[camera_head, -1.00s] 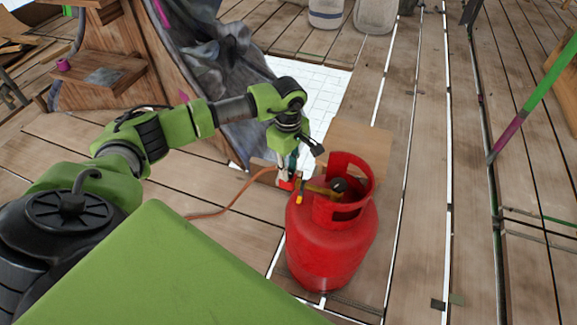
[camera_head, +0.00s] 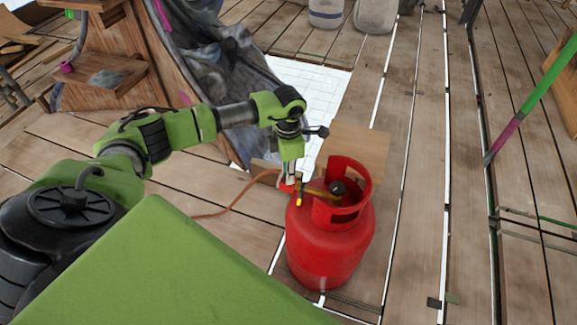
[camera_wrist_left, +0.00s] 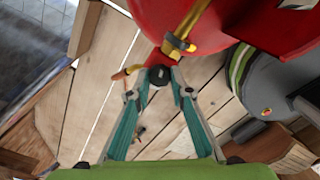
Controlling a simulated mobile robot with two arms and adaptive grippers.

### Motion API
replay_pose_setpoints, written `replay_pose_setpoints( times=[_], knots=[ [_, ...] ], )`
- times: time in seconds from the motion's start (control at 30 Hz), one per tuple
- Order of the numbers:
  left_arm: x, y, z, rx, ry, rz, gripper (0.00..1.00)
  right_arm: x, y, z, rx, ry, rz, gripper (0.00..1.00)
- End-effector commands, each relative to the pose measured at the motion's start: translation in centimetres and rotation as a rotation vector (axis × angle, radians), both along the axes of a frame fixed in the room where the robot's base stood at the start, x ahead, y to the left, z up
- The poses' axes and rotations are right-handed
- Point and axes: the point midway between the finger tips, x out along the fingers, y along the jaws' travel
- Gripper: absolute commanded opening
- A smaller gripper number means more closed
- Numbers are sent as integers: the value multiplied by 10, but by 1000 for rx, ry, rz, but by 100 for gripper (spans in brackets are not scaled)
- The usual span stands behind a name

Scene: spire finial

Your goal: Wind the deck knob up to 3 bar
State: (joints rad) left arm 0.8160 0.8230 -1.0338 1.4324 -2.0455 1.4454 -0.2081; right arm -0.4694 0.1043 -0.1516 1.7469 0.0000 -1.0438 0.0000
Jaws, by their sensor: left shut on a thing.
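A red gas cylinder (camera_head: 318,245) stands upright on the deck, with an open collar around its valve. A yellow brass fitting (camera_head: 318,191) leads from the valve to the left, to a small red regulator part (camera_head: 287,186). My left gripper (camera_head: 289,178) points down at this part. In the left wrist view, the teal fingers of my left gripper (camera_wrist_left: 159,78) are closed around a small dark knob (camera_wrist_left: 158,74), just below the brass fitting (camera_wrist_left: 178,46). No pressure reading is legible. My right gripper is not in view.
An orange hose (camera_head: 232,205) runs from the regulator across the planks to the left. A plywood board (camera_head: 358,152) lies behind the cylinder. A green and magenta pole (camera_head: 530,107) slants at the right. Planks right of the cylinder are mostly clear.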

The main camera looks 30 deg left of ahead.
Motion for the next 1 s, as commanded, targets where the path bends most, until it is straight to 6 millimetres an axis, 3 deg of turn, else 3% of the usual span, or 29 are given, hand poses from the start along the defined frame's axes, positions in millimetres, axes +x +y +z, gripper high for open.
replay_pose_setpoints(
  times=[0.5, 1.0],
  knots=[
    [0, 0, 2, 1, -1, 367, 0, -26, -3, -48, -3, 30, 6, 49],
    [0, 1, 1, 1, -2, 449, 0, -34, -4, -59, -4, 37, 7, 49]
  ],
)
